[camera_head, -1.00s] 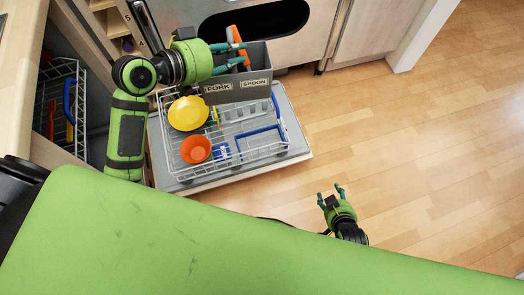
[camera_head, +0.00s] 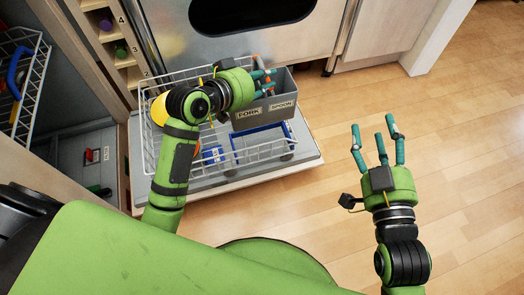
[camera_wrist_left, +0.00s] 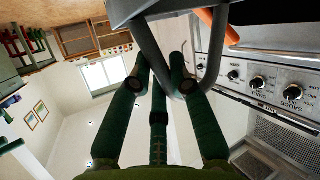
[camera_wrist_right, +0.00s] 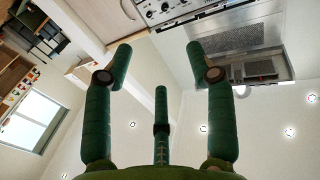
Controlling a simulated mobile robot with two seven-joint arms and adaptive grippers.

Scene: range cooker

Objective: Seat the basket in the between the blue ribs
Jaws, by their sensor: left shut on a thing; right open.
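The grey basket (camera_head: 281,104), labelled FORK and SPOON, holds an orange-handled item (camera_head: 267,88). My left gripper (camera_head: 264,84) is shut on the basket at its handle; in the left wrist view the grey handle (camera_wrist_left: 152,55) passes between the fingers. The basket is over the far right part of the wire rack (camera_head: 240,168). I cannot tell whether it touches the rack. A blue rib (camera_head: 262,130) shows just in front of the basket, and a smaller blue piece (camera_head: 213,155) stands left of it. My right gripper (camera_head: 376,136) is open and empty over the floor, right of the rack.
The rack sits on the lowered door (camera_head: 309,158). A yellow dish (camera_head: 159,109) in the rack is mostly hidden by my left arm. The oven front (camera_head: 180,30) stands behind. An open cabinet with another wire rack (camera_head: 20,75) is at left. The wooden floor at right is clear.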

